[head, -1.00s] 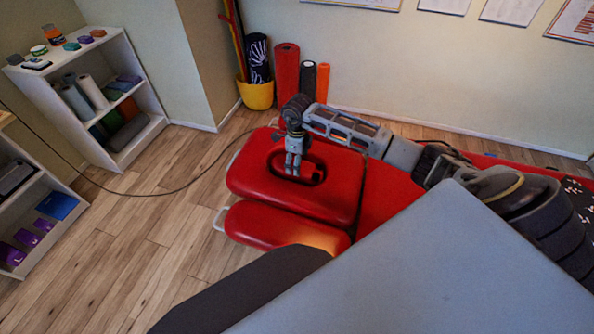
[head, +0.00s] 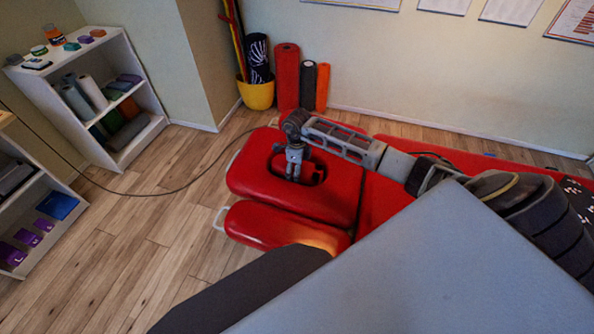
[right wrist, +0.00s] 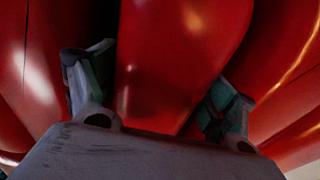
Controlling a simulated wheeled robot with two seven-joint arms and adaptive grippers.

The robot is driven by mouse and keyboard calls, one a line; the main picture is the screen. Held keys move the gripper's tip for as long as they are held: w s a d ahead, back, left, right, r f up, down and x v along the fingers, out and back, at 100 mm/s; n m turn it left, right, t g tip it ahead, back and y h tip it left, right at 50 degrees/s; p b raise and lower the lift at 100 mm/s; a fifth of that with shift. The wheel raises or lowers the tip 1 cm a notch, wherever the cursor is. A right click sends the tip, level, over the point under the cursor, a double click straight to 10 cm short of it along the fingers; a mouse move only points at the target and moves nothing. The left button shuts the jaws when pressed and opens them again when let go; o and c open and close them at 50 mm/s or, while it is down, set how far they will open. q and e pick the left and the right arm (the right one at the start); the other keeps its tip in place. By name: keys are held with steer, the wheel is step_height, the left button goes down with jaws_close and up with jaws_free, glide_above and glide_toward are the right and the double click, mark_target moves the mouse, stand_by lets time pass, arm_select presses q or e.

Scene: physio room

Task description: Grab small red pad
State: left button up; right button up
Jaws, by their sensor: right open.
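The red headrest (head: 250,175) of a padded table has an oval opening, and my right gripper (head: 293,178) points down into it. In the right wrist view a smooth red padded piece (right wrist: 180,60) lies between the two fingers of my right gripper (right wrist: 160,95). The fingers are spread, one on each side of it. I cannot tell whether they touch it, and its lower part is hidden by the gripper body. In the head view the gripper hides most of what is inside the opening. My left gripper is not in view.
A separate red cushion (head: 280,230) sits in front of the headrest. Larger red padding curves close on both sides of the fingers in the wrist view. White shelves (head: 150,90) stand at the left, and a yellow pot (head: 256,95) and rolls stand behind.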

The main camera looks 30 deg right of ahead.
steer(key=c, duration=0.9)
steer(key=shift+r, duration=5)
